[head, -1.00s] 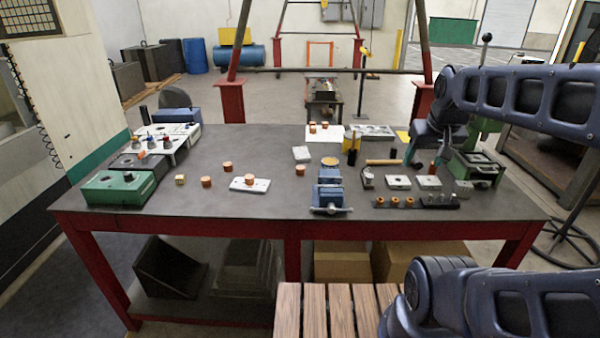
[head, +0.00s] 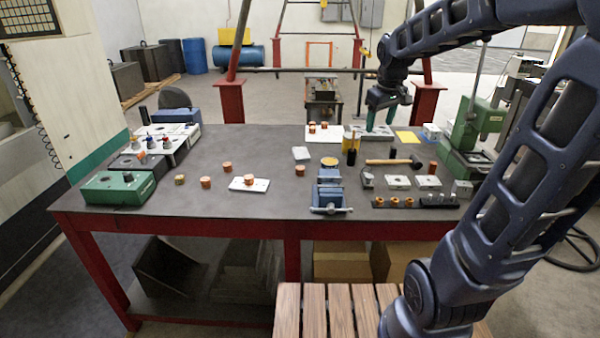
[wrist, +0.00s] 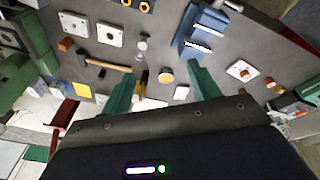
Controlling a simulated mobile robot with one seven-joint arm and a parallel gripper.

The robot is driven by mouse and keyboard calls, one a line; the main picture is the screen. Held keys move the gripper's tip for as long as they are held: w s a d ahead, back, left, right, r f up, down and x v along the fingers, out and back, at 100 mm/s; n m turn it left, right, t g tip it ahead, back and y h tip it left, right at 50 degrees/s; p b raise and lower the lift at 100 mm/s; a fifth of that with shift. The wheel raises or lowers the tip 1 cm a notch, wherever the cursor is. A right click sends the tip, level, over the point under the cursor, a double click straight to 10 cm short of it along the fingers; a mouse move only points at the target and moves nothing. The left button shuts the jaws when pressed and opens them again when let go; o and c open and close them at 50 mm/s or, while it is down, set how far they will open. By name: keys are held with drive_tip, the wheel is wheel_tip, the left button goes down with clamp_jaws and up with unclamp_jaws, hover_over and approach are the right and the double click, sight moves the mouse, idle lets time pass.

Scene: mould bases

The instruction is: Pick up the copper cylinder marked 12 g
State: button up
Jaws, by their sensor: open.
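My gripper (head: 381,120) hangs over the back right of the table, open and empty. In the wrist view its green fingers (wrist: 160,77) are spread wide, with nothing between them.
The blue vise (head: 329,190) stands at the front middle. A green press (head: 478,125) stands at the right edge. The left-centre table is mostly clear.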

drive_tip(key=w+a+f+n+g, duration=0.1)
drive_tip(key=w+a+f+n, duration=0.2)
drive_tip(key=w+a, duration=0.3)
drive_tip(key=w+a+f+n, duration=0.2)
drive_tip(key=w+a+f, duration=0.25)
drive_tip(key=w, duration=0.45)
drive_tip(key=n+g, duration=0.2)
drive_tip(key=n, duration=0.4)
approach(300, 167)
drive_tip(key=f, duration=0.3)
drive_tip(key=shift+s+d+f, duration=0.1)
drive_tip(key=shift+d+f, duration=0.1)
drive_tip(key=shift+f, duration=0.2)
drive_tip(key=shift+a+f, duration=0.15)
drive_tip(key=shift+f, duration=1.25)
drive_tip(key=shift+a+f, duration=0.15)
drive_tip(key=shift+f, duration=1.3)
drive_tip(key=shift+c, duration=0.4)
drive_tip(key=c, duration=1.2)
